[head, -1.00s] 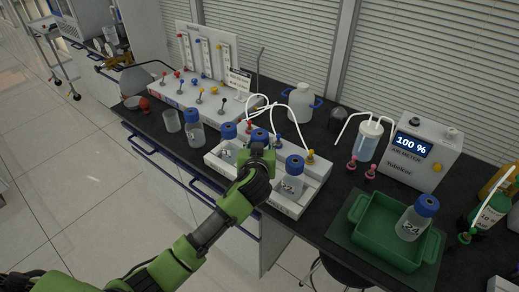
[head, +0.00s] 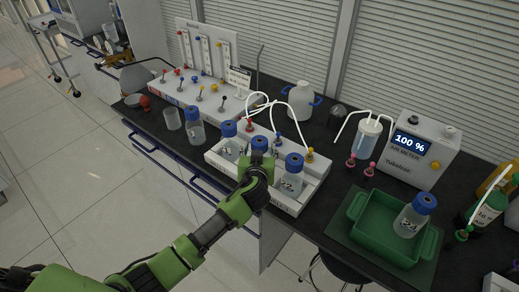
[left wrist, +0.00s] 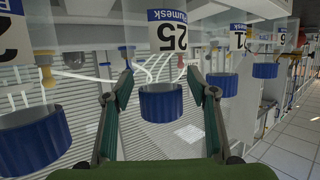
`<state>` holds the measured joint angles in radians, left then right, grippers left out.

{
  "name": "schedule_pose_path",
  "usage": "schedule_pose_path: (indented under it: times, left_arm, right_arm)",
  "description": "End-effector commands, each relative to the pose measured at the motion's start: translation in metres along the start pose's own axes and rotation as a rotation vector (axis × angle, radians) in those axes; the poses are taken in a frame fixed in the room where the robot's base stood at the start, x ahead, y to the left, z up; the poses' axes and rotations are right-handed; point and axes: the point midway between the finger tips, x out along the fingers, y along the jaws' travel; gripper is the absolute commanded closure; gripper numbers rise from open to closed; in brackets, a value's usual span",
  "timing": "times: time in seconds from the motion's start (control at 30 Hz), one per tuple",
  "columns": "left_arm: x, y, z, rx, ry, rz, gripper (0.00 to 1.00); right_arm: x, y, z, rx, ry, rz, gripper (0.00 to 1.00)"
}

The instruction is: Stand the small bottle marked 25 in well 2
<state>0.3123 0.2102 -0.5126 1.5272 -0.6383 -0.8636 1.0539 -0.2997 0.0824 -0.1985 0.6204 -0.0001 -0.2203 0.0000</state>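The small bottle marked 25 (left wrist: 162,102), with a blue cap, stands upright between the fingers of my left gripper (left wrist: 160,95) in the left wrist view, which is upside down. A narrow gap shows between each finger and the cap, so the gripper looks open around it. In the head view its blue cap (head: 260,143) is in the middle of the white rack (head: 285,208), between two other bottles; its lower part is hidden by my left gripper (head: 257,158). I cannot read a well number. My right gripper is not in view.
Close neighbours are a capped bottle on the left (head: 230,145) and one on the right (head: 291,178). White tubes (head: 268,98) arch behind the rack. A green tray (head: 375,240) with bottle 24 (head: 411,217) stands at the right; another bottle (head: 195,128) stands left of the rack.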

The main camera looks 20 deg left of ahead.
Motion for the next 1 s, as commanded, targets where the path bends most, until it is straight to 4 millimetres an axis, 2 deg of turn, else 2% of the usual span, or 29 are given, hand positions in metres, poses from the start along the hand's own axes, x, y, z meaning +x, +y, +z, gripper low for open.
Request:
schedule_pose_path:
  times: [0.17, 0.27, 0.7, 0.83, 1.0]
  left_arm:
    - [-0.002, 0.0, -0.005, 0.002, 0.001, 0.0, 0.47]
    - [-0.011, 0.001, -0.001, -0.002, 0.0, 0.001, 0.47]
    - [-0.09, 0.0, 0.0, -0.003, 0.0, 0.001, 0.47]
    - [-0.108, 0.001, -0.001, -0.003, 0.0, 0.002, 0.47]
    - [-0.119, 0.0, -0.002, 0.0, 0.001, 0.0, 0.47]
  right_arm:
    - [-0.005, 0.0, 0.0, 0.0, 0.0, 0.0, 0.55]
    - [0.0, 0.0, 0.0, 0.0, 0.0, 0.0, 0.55]
    - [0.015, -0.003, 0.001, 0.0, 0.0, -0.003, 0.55]
    - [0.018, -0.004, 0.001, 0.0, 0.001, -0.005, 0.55]
    - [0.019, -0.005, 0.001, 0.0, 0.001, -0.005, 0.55]
